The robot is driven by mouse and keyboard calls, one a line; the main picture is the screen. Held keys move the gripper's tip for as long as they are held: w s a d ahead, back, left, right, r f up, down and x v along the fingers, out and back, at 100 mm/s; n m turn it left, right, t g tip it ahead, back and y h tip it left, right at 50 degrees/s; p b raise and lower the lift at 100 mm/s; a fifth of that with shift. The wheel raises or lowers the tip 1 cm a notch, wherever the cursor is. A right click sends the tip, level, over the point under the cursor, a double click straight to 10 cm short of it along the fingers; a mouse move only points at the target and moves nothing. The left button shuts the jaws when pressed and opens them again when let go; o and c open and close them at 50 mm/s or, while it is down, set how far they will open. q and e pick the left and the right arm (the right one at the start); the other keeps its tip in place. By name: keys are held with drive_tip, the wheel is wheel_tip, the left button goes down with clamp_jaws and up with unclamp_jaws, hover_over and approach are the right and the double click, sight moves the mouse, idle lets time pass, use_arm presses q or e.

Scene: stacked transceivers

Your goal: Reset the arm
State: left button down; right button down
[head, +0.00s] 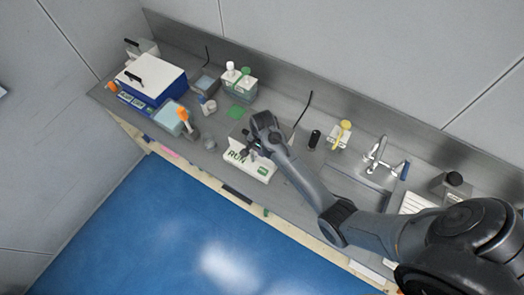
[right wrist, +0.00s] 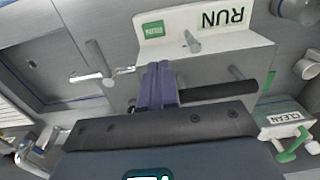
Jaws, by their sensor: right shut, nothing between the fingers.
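My right arm reaches in from the lower right in the head view. Its gripper (head: 255,148) is over the white stand (head: 262,173) marked RUN, on the grey counter. In the right wrist view the dark purple fingers (right wrist: 157,82) are together, with nothing between them. They point toward the white stand (right wrist: 215,48), which has a RUN label and a small green label. A dark rod (right wrist: 218,90) shows beside the fingers; I cannot tell what it belongs to. Whether the fingers touch the stand is unclear. My left gripper is not in view.
A blue box with a white lid (head: 152,76) stands at the left of the counter. A green rack with bottles (head: 240,87) is at the back. A faucet (head: 376,155) and sink lie to the right. A rack labelled CLEAN (right wrist: 284,118) shows in the right wrist view.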

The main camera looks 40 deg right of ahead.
idle(0.4)
drive_tip(key=s+a+f+n+g, duration=0.1)
drive_tip(key=s+f, duration=0.3)
drive_tip(key=s, duration=0.6)
drive_tip(key=s+a+f+n+g, duration=0.1)
drive_tip(key=s+f+n, duration=0.15)
drive_tip(key=s, duration=0.85)
drive_tip(key=s+a+r+n+t, duration=0.1)
drive_tip(key=a+r+n, duration=0.3)
drive_tip(key=r, duration=0.5)
drive_tip(key=s+a+r+n+t, duration=0.1)
drive_tip(key=a+r+n+t, duration=0.2)
drive_tip(key=r+n, duration=0.6)
drive_tip(key=shift+a+r+t, duration=0.15)
drive_tip(key=shift+a+t, duration=0.2)
drive_tip(key=shift+t, duration=0.35)
